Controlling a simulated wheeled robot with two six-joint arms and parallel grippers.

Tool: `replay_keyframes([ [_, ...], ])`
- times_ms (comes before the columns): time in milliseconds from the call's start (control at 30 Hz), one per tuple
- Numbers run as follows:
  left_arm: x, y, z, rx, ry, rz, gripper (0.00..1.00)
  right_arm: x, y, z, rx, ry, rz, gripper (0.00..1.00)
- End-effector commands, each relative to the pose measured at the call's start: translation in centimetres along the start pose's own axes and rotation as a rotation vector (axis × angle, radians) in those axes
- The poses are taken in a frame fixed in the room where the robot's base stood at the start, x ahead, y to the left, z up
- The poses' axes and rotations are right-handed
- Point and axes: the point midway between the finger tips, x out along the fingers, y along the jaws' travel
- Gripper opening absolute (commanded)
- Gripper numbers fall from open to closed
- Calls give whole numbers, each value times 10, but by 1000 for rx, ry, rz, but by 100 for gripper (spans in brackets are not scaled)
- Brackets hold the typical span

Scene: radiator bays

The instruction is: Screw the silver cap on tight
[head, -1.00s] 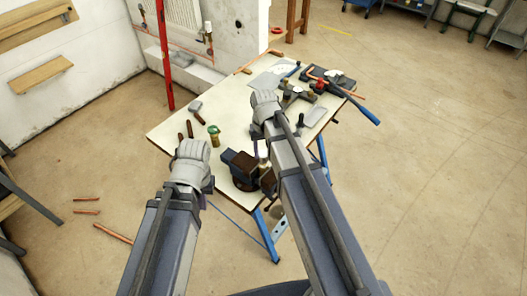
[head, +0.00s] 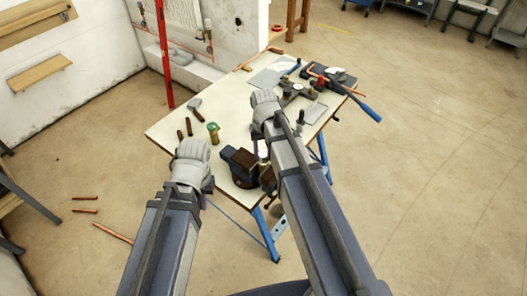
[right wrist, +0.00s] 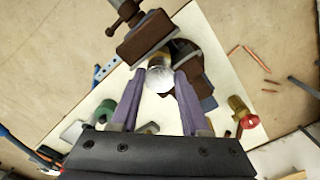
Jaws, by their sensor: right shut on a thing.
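The silver cap (right wrist: 158,78) shows in the right wrist view as a pale round top on a brass-coloured fitting (right wrist: 182,50) at the vise. My right gripper (right wrist: 160,76) has its two purple fingers on either side of the cap and is shut on it. The thread under the cap is hidden. In the head view the dark vise (head: 240,166) sits at the table's near edge, partly behind my right arm. My left gripper (head: 207,184) is low at the left, away from the vise, its fingers mostly hidden by my arm.
A blue-handled tool (head: 366,109) overhangs the right edge. Copper pipes (head: 112,233) lie on the floor at left.

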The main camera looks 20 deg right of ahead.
Motion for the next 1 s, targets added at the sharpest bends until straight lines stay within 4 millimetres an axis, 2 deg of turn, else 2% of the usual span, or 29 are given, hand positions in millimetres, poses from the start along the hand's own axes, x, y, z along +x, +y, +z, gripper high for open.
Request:
replay_keyframes([
  [333,2,0,0,0,0,0,0,2,0,0,0,0,0,0],
  [367,2,0,0,0,0,0,0,2,0,0,0,0,0,49],
  [633,2,0,0,0,0,0,0,2,0,0,0,0,0,79],
  [1000,-1,0,0,5,0,-1,0,-1,0,0,0,0,0,80],
])
